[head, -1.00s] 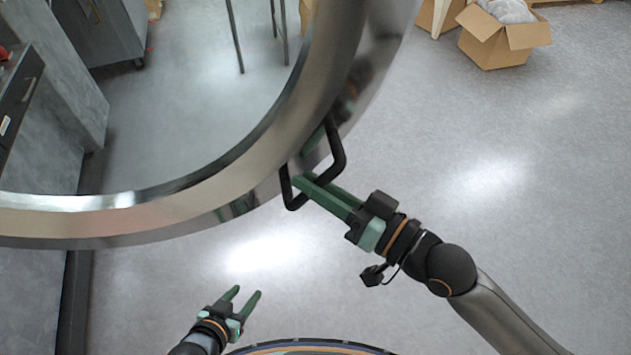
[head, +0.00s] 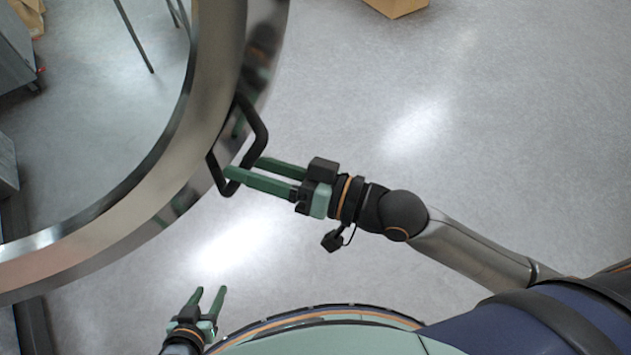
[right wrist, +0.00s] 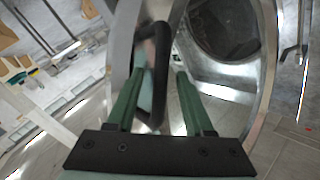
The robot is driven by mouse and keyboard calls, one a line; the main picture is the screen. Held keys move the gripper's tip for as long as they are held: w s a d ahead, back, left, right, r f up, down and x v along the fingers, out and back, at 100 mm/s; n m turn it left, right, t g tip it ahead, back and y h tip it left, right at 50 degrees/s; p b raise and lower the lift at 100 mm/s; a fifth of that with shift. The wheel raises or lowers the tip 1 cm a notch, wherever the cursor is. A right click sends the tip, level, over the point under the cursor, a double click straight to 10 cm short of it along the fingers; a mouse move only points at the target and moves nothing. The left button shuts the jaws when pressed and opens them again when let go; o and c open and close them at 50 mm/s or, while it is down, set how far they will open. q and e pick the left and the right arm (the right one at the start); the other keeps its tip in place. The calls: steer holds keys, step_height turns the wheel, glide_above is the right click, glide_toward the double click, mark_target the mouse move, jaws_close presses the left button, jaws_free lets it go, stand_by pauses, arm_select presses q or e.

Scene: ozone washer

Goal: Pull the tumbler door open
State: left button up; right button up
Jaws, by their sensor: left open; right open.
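The tumbler door (head: 165,195) is a large metal ring with a clear middle, at the upper left of the head view. Its black handle (head: 262,130) is a bent bar on the ring's right edge. My right gripper (head: 243,169) is open, with its green fingertips at the handle. In the right wrist view the handle (right wrist: 160,75) stands between the two open fingers (right wrist: 157,80); I cannot tell whether they touch it. My left gripper (head: 208,298) is open and empty, low in the head view, below the door and apart from it.
A cardboard box (head: 397,5) sits on the floor at the top of the head view. Thin metal legs (head: 135,38) show through the door's clear middle. The grey floor (head: 480,130) to the right is clear. A round metal opening (right wrist: 225,45) shows in the right wrist view.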

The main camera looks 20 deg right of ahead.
steer(key=v, duration=1.1)
steer(key=shift+b, duration=0.35)
steer(key=w+d+f+m+t+h, duration=0.1)
steer(key=w+d+f+h, duration=0.15)
steer(key=f, duration=0.35)
steer(key=w+d+f+h, duration=0.1)
steer(key=d+f+h, duration=0.15)
steer(key=f, duration=0.35)
steer(key=w+d+f+m+t+h, duration=0.1)
steer(key=f+h, duration=0.2)
steer(key=f, duration=0.3)
steer(key=s+d+f+g+h, duration=0.1)
steer(key=s+f+h, duration=0.1)
steer(key=f, duration=0.5)
steer(key=s+d+f+g+h, duration=0.1)
steer(key=s+f+g+h, duration=0.1)
steer(key=s+f, duration=0.2)
step_height(320, 180, down, 3)
steer(key=shift+d+f+h, duration=0.1)
steer(key=shift+d+h, duration=0.05)
steer(key=shift+h, duration=0.15)
